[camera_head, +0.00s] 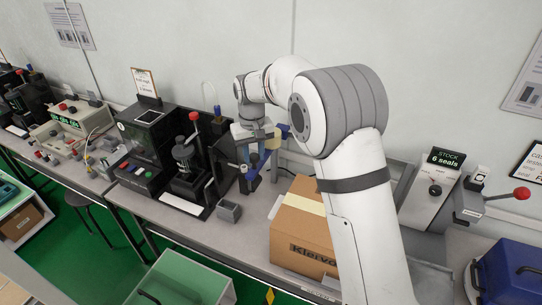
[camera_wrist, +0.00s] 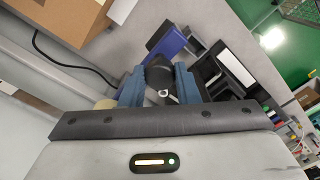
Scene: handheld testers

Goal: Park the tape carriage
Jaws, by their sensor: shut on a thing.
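My gripper (camera_head: 256,152) reaches down at the back of the bench, left of a taped carton (camera_head: 304,227). In the wrist view its two blue fingers (camera_wrist: 158,85) are shut on a dark knob (camera_wrist: 159,73) with a small pale tip. The knob seems to belong to the tape carriage, but the fingers and wrist hide most of it. A beige roll edge (camera_wrist: 104,104), perhaps tape, shows beside the left finger.
A black tester with a red-knobbed lever (camera_head: 193,125) stands close left of my gripper. A small grey box (camera_head: 229,211) sits at the bench's front. The carton also shows in the wrist view (camera_wrist: 62,18), beside a black cable (camera_wrist: 72,64). A stock display unit (camera_head: 435,190) is at right.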

